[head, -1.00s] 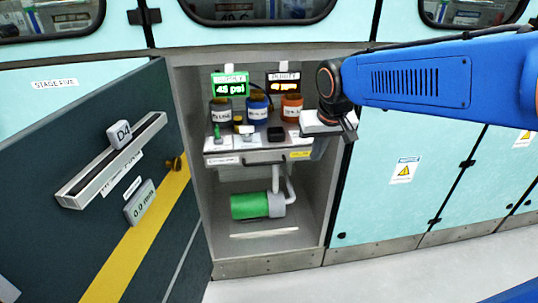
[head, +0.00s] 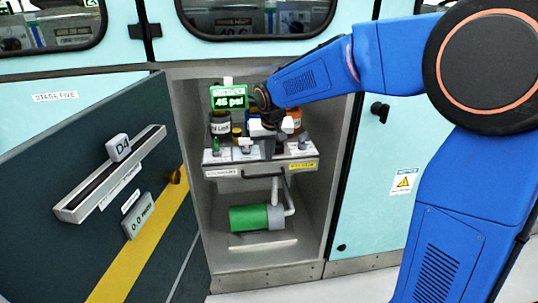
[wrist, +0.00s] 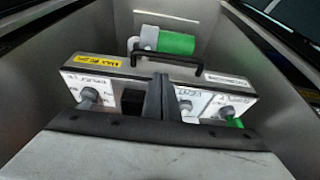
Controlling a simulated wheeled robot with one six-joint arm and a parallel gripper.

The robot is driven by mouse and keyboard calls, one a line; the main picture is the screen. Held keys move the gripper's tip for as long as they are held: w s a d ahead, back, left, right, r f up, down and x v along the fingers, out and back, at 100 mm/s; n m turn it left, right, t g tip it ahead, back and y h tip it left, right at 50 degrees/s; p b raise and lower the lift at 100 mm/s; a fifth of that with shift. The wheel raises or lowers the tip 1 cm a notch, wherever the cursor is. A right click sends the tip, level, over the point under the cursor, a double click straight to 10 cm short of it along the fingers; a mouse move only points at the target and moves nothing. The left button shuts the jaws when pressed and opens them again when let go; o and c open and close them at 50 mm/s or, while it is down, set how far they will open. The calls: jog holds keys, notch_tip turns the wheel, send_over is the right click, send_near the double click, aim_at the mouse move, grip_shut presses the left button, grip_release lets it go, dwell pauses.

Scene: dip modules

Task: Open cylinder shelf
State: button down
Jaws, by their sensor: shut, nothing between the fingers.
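The cylinder shelf (head: 225,172) is a grey drawer-like shelf inside the open cabinet, with a white label and a yellow label on its front. Its dark bar handle (wrist: 190,79) runs along the front edge in the wrist view. Cylinders stand on it, a grey-labelled one (head: 220,127) at left; the others are partly hidden by my arm. My gripper (wrist: 160,80) is shut and empty above the shelf, its fingertips appearing close to the handle in the wrist view. I cannot tell whether they touch it. In the head view the gripper (head: 268,145) is small and partly hidden.
The dark cabinet door (head: 60,180) stands open at the left. A green and grey motor-like unit (head: 255,218) with a white pipe sits below the shelf. The cabinet walls close in on both sides.

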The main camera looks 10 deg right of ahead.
aim_at(267, 166)
jog(key=x, duration=0.7)
jog(key=shift+w+f, duration=0.1)
jog(key=shift+f, duration=0.2)
jog(key=shift+a, duration=0.1)
